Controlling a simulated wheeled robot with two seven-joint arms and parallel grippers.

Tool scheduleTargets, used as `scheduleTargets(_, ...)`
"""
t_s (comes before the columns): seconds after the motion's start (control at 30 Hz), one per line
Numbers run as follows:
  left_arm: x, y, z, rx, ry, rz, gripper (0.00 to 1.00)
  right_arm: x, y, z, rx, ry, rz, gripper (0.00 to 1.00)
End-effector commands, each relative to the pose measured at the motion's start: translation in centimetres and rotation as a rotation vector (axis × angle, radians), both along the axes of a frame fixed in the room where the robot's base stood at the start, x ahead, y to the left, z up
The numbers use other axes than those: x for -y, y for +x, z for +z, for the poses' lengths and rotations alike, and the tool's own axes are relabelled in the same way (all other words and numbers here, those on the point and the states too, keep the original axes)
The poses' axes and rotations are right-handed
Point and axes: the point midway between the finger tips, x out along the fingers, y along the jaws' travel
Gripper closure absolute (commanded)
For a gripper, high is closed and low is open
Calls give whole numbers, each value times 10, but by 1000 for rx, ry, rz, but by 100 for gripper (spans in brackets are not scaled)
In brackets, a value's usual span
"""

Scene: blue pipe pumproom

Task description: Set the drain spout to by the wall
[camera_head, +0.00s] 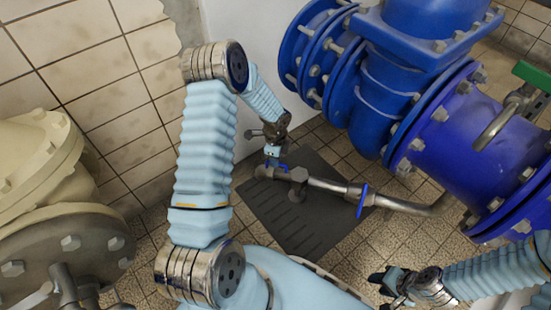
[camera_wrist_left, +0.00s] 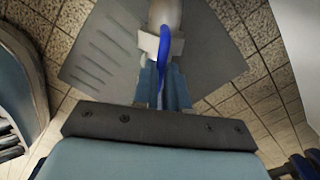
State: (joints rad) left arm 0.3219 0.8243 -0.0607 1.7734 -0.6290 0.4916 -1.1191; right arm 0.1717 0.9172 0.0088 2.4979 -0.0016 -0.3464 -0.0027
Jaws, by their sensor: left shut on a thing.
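The drain spout (camera_head: 325,184) is a grey metal pipe low over a dark ribbed floor plate, its free end toward the wall side at the left. A blue lever (camera_head: 362,200) sits along the pipe. My left gripper (camera_head: 272,160) is at the spout's left end, shut on a small blue handle there. In the left wrist view the blue handle (camera_wrist_left: 164,48) runs down between the fingers of my left gripper (camera_wrist_left: 162,88), with a pale pipe end beyond it. The gripper hides part of the handle. My right gripper (camera_head: 387,284) is at lower right, fingers apart and empty, away from the spout.
Large blue flanged pipes (camera_head: 470,150) fill the upper right. A cream flanged housing (camera_head: 45,180) stands at the left by the tiled wall (camera_head: 100,80). The dark plate (camera_head: 300,232) lies on the tiled floor, with bare floor around it.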

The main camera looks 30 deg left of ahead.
Motion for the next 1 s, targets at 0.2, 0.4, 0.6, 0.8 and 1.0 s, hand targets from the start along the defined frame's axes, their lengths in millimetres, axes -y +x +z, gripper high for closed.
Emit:
scheduleTargets(0.2, -1, 3, 1, 8, 2, -3, 63, 0, 0, 0, 0, 0, 0, 61)
scheduleTargets(0.4, 0, 2, 1, 6, 2, -2, 63, 0, 0, 0, 0, 0, 0, 61)
scheduleTargets(0.6, -1, 2, 11, 7, 2, -1, 63, 0, 0, 3, 0, 0, 0, 61)
scheduleTargets(0.8, -1, 2, 55, 10, 2, -1, 63, 1, 0, 11, 2, -2, -2, 61)
scheduleTargets(1.0, 0, 1, 103, 10, 2, -1, 63, 2, 1, 19, 4, -5, -3, 61)
